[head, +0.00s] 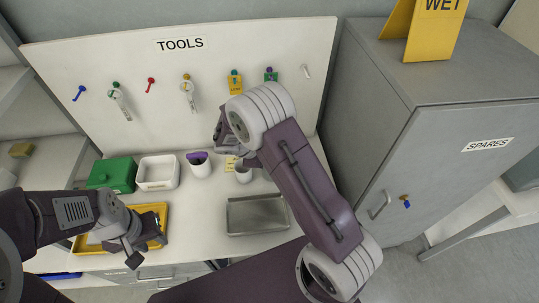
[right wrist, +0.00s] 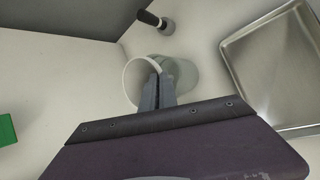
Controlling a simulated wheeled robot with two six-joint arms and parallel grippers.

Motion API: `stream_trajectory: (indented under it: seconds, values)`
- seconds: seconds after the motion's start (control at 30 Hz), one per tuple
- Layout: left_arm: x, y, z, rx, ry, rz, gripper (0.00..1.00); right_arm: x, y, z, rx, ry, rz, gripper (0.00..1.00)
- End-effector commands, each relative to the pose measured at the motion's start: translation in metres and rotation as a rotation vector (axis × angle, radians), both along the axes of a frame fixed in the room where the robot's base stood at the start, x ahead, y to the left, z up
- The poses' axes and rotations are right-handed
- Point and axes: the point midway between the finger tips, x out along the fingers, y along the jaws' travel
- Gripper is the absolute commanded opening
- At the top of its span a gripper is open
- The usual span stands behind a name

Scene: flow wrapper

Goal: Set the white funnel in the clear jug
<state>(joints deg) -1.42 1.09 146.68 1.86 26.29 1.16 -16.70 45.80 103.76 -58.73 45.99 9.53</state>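In the right wrist view the white funnel (right wrist: 131,84) shows as a pale round rim with its mouth toward the camera. My right gripper (right wrist: 158,92) is shut on the right side of that rim. The clear jug (right wrist: 184,76) stands on the table just behind and right of the funnel, overlapping it in the picture; whether they touch I cannot tell. In the head view my right gripper (head: 226,148) and arm hide most of both. My left gripper (head: 146,246) is open and empty over the front of the yellow tray (head: 163,210).
A white cup with a purple top (head: 199,168), a white bin (head: 158,174) and a green box (head: 113,174) stand left. A black-handled tool (right wrist: 152,19) stands behind. The tool board (head: 140,60) and grey cabinet (head: 440,140) bound the table.

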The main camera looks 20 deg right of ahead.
Motion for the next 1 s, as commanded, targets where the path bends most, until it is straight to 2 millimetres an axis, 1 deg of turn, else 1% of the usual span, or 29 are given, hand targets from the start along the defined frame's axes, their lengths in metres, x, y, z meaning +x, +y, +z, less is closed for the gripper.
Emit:
stream_trajectory:
  seconds: [0.03, 0.37, 0.73, 0.8, 0.83, 1.0]
  values:
    - [0.0, 0.0, -0.004, 0.0, 0.0, 0.0, 0.36, 0.0, 0.0, -0.004, 0.0, 0.0, 0.0, 0.0]
    - [0.0, 0.0, -0.016, 0.0, 0.0, 0.0, 0.36, 0.0, 0.0, -0.016, 0.0, 0.0, 0.0, 0.0]
    - [0.0, 0.0, -0.016, 0.0, 0.0, 0.0, 0.36, 0.0, 0.0, -0.015, 0.0, 0.0, 0.0, 0.0]
    - [0.0, 0.0, -0.016, 0.0, 0.0, 0.0, 0.36, 0.0, 0.0, -0.015, 0.0, 0.0, 0.0, 0.22]
    - [0.0, 0.0, -0.016, 0.0, 0.0, 0.0, 0.36, 0.0, 0.0, -0.016, 0.0, 0.0, 0.0, 0.28]
    - [0.0, 0.0, -0.016, 0.0, 0.0, 0.0, 0.36, 0.0, 0.0, -0.016, 0.0, 0.0, 0.0, 0.28]
